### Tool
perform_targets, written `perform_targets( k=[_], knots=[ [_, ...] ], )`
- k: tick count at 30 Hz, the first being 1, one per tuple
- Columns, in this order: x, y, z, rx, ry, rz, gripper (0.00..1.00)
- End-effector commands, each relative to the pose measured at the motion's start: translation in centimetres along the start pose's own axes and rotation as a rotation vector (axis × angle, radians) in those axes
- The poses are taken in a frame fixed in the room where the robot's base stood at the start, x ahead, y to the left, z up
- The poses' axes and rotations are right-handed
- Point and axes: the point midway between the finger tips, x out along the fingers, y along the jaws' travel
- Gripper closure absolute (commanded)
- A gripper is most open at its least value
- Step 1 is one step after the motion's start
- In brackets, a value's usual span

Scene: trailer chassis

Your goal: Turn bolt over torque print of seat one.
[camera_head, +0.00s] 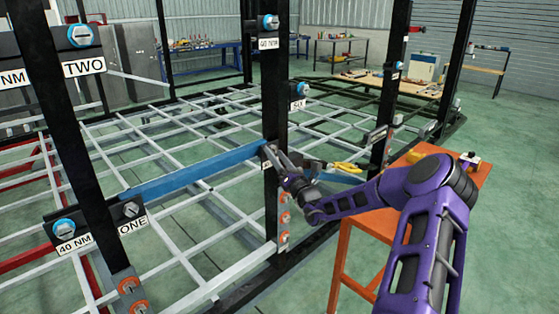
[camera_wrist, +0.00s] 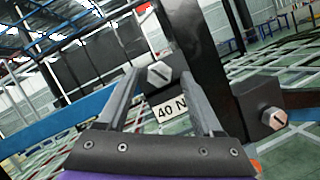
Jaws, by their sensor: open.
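The plate of seat one is low on the left post in the head view, with a ONE label (camera_head: 132,225) under a grey bolt (camera_head: 131,209). Beside it, a bolt with a blue ring (camera_head: 64,227) sits over a 40 NM print (camera_head: 73,244). My gripper (camera_head: 270,155) is at the middle post, well right of that plate. In the wrist view, my gripper (camera_wrist: 160,78) is open and empty. Between its fingers shows a slotted grey bolt (camera_wrist: 159,74) over a partly hidden 40 N print (camera_wrist: 171,109). I cannot tell which seat this bolt belongs to.
A blue beam (camera_head: 190,174) runs from the left post to the middle post (camera_head: 273,100). Another slotted bolt (camera_wrist: 277,118) is right of the post in the wrist view. An orange table (camera_head: 355,232) stands beside my arm. Grey frame bars cover the floor at left.

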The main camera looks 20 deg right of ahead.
Motion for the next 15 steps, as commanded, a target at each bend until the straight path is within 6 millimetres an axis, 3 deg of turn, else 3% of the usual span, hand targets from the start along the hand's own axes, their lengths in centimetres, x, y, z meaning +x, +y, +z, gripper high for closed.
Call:
perform_targets(
  k=[5, 15],
  knots=[
    [-1.4, 0.0, 0.0, -0.001, 0.0, 0.0, 0.32],
    [-9.4, -0.1, 0.0, 0.001, 0.0, -0.004, 0.32]
  ],
)
